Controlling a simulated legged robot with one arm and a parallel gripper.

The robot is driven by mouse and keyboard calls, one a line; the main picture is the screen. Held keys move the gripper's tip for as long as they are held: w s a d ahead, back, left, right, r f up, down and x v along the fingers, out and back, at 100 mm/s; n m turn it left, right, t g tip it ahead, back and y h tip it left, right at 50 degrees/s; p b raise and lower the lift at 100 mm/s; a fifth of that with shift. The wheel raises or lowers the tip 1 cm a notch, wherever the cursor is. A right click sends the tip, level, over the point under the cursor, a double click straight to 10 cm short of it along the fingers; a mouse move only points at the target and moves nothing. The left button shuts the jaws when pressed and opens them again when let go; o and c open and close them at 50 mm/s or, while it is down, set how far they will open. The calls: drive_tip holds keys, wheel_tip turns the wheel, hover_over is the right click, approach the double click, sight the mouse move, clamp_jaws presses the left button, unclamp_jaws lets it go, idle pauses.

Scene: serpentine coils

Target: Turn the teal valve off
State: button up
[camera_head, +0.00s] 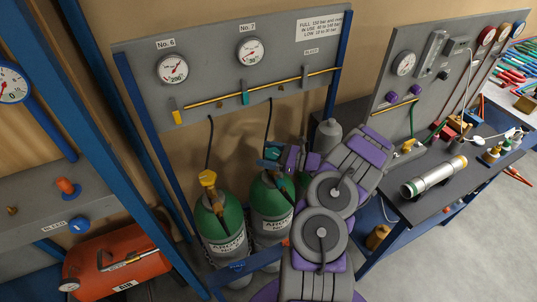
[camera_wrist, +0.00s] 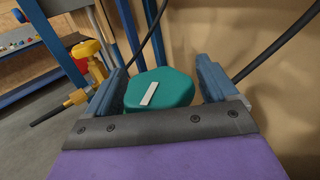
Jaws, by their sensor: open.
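The teal valve (camera_wrist: 172,91) is a rounded knob with a white bar mark on top. In the wrist view it sits between the two blue fingers of my gripper (camera_wrist: 165,85), with one finger on each side. I cannot tell whether the fingers touch it. In the head view the teal valve (camera_head: 272,153) shows on top of the right green cylinder (camera_head: 270,203), partly hidden by my arm. My gripper (camera_head: 285,158) is at the valve there, its fingers hard to make out.
A second green cylinder (camera_head: 217,225) with a yellow valve (camera_head: 207,178) stands to the left. A grey gauge panel (camera_head: 220,75) rises behind. Dark hoses run up from the cylinders. A dark workbench (camera_head: 440,185) holding a metal cylinder (camera_head: 433,177) stands right.

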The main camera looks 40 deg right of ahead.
drive_tip(key=c, duration=1)
drive_tip(key=shift+o, duration=0.2)
